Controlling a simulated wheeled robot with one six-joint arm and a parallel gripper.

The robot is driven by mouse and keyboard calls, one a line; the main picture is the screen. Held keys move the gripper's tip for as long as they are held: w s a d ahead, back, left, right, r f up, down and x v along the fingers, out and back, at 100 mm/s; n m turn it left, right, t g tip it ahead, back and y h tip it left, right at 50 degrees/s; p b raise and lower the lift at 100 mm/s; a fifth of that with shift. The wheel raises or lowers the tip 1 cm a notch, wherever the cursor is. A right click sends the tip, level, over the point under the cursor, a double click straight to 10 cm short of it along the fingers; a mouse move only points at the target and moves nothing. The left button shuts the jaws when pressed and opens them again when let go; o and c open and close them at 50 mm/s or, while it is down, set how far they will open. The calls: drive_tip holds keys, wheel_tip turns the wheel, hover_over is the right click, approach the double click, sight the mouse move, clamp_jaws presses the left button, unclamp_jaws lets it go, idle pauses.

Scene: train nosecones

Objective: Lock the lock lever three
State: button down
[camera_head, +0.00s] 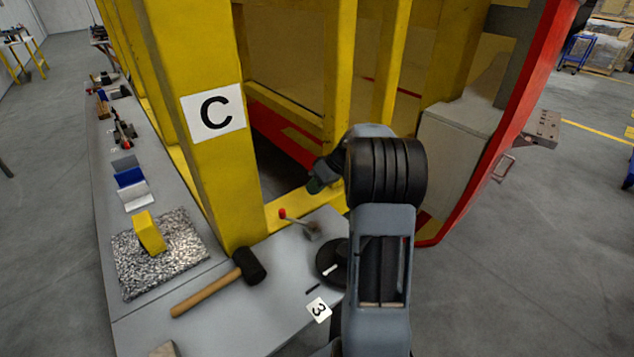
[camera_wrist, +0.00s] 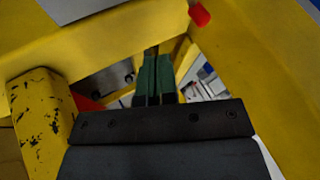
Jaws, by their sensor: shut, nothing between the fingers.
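The lock lever (camera_head: 299,223) with a red knob stands on the grey bench top beside the yellow post, near the label "3" (camera_head: 318,309). Its handle slants up and to the left from a small grey base. My gripper (camera_head: 315,186) is above and behind the lever in the head view, apart from it. In the wrist view my gripper's green fingers (camera_wrist: 154,78) are together with nothing between them. A red knob (camera_wrist: 200,15) shows at the top of the wrist view, right of the fingertips and not touching them.
A mallet (camera_head: 222,281) lies on the bench to the left. The yellow post with label "C" (camera_head: 213,112) rises close by. The red-edged nosecone (camera_head: 520,100) stands at right.

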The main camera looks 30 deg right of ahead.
drive_tip(key=a+f+p, duration=0.2)
drive_tip(key=a+f, duration=0.2)
drive_tip(key=a, duration=0.3)
drive_tip(key=shift+w+f, duration=0.25)
drive_tip(key=shift+w, duration=0.2)
